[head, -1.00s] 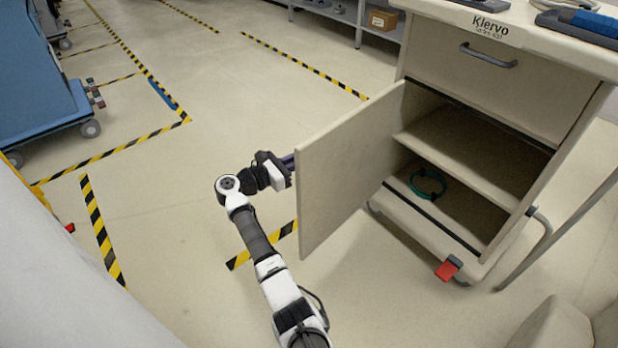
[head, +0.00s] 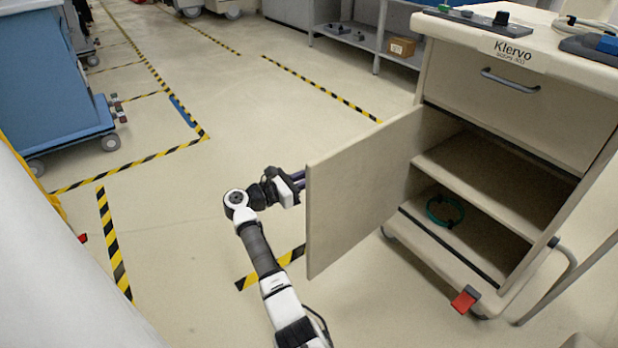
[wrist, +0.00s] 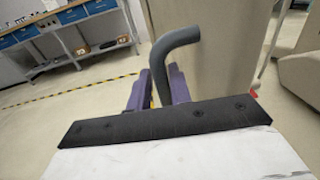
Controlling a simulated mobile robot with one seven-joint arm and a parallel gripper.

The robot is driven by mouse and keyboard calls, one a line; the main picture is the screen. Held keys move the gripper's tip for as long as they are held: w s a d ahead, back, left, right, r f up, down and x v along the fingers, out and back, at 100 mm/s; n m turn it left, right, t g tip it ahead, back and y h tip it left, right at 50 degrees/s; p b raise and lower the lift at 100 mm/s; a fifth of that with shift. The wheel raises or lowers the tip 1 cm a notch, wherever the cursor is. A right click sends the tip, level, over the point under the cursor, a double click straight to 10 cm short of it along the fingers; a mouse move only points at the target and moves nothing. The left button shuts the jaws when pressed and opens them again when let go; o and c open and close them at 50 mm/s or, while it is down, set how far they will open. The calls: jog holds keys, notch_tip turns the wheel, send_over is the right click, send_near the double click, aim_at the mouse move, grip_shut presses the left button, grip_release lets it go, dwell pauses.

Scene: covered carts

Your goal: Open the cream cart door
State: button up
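The cream cart (head: 525,120) stands at the right in the head view. Its door (head: 360,190) is swung wide open to the left, and the shelved inside shows. My gripper (head: 300,182) is at the door's outer face near the free edge, with its fingertips partly hidden by the door. In the wrist view, the grey bar handle (wrist: 178,42) stands out from the door (wrist: 215,75). One leg of the handle lies between the purple fingers of my gripper (wrist: 158,90), which look closed on it.
A green ring (head: 445,210) lies on the cart's lower shelf. A closed drawer with a grey handle (head: 510,80) is above. A red pedal (head: 465,299) sticks out at the cart's base. A blue cart (head: 60,90) stands far left.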

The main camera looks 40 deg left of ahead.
jog(key=v, duration=1.4)
jog(key=shift+r, duration=0.1)
